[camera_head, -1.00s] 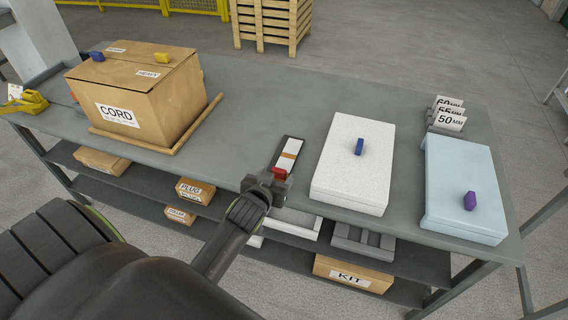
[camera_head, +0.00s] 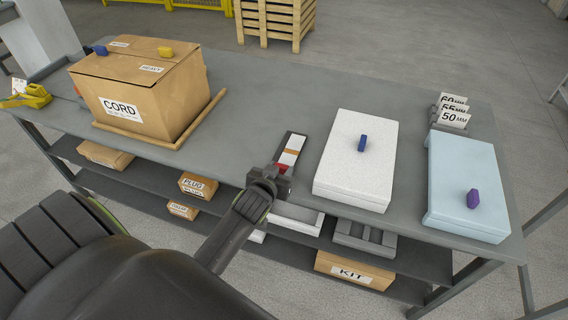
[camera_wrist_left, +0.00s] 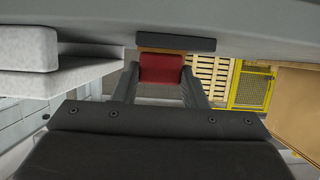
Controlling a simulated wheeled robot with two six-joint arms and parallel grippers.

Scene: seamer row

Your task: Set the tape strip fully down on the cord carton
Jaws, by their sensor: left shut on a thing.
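The tape strip (camera_head: 292,151) is a narrow white piece with an orange band and a red end, over a dark flat holder (camera_head: 284,149) near the table's front edge. My left gripper (camera_head: 277,178) is shut on the red end. In the left wrist view the red block (camera_wrist_left: 161,69) sits between the two fingers, with a dark bar just beyond it. I cannot tell whether the strip touches the holder. The cord carton (camera_head: 139,87) stands far left on a wooden-edged board, its top flaps closed, apart from the strip. My right gripper is not in view.
A white box (camera_head: 355,160) with a blue knob and a pale blue box (camera_head: 467,185) stand right of the strip. The table between carton and strip is clear.

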